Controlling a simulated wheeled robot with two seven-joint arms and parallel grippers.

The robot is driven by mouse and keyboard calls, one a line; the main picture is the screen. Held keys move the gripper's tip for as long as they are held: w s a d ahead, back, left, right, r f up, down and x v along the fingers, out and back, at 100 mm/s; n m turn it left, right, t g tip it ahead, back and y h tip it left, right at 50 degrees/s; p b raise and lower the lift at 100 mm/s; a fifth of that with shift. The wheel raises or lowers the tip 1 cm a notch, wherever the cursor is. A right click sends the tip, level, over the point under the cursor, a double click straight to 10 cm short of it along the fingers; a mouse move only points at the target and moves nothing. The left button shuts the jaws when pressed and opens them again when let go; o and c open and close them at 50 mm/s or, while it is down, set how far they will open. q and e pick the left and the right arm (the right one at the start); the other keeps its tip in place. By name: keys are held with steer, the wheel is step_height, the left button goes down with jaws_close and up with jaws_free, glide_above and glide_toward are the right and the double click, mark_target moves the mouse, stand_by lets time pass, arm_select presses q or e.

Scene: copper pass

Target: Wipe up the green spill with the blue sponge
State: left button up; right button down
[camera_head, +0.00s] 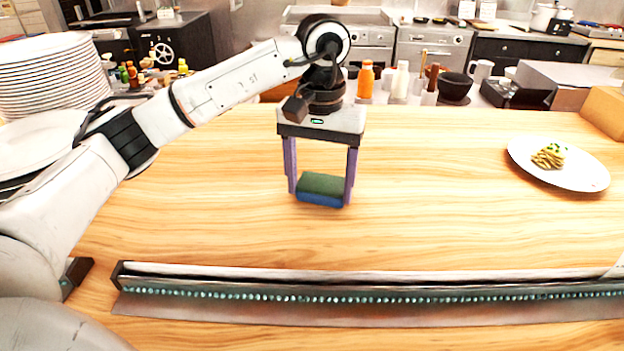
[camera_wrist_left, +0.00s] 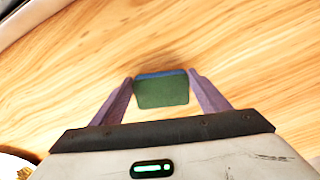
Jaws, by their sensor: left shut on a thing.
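The sponge (camera_head: 322,189) has a dark green top and a blue lower layer. My left gripper (camera_head: 320,193) points down over the wooden counter and is shut on the sponge, one purple finger at each side. The left wrist view also shows the sponge (camera_wrist_left: 162,90) between the fingertips of my left gripper (camera_wrist_left: 163,92). The sponge is at or just above the counter; I cannot tell whether it touches. No green spill shows in either view. My right gripper is not in view.
A white plate (camera_head: 523,150) with pasta is at the right. A long metal rail (camera_head: 370,295) lies along the near edge. Stacked plates (camera_head: 45,75) stand at the left. Bottles (camera_head: 365,80) and a black bowl (camera_head: 455,87) are behind the counter (camera_head: 430,215), whose middle is clear.

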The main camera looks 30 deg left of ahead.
mark_target(339, 190)
arm_select(q)
steer(key=shift+w+d+f+p, duration=0.1)
steer(key=shift+w+d, duration=0.2)
steer(key=shift+d, duration=0.2)
steer(key=shift+w+d+r+p, duration=0.1)
steer(key=shift+w+d, duration=0.2)
steer(key=shift+d, duration=0.2)
steer(key=shift+w+d+f+p, duration=0.1)
steer(key=shift+w+d, duration=0.2)
steer(key=shift+d, duration=0.2)
steer(key=shift+s+a, duration=0.3)
steer(key=shift+a, duration=0.35)
steer(key=shift+s+a+b, duration=0.3)
steer(key=shift+s+a, duration=0.25)
steer(key=shift+a, duration=0.35)
steer(key=shift+s+a+b, duration=0.3)
steer(key=shift+s+a, duration=0.3)
steer(key=shift+a, duration=0.25)
steer(key=shift+s+a+b, duration=0.3)
steer(key=shift+s+a, duration=0.25)
steer(key=shift+a, duration=0.35)
steer(key=shift+r+p, duration=0.95)
steer(key=shift+r, duration=2.1)
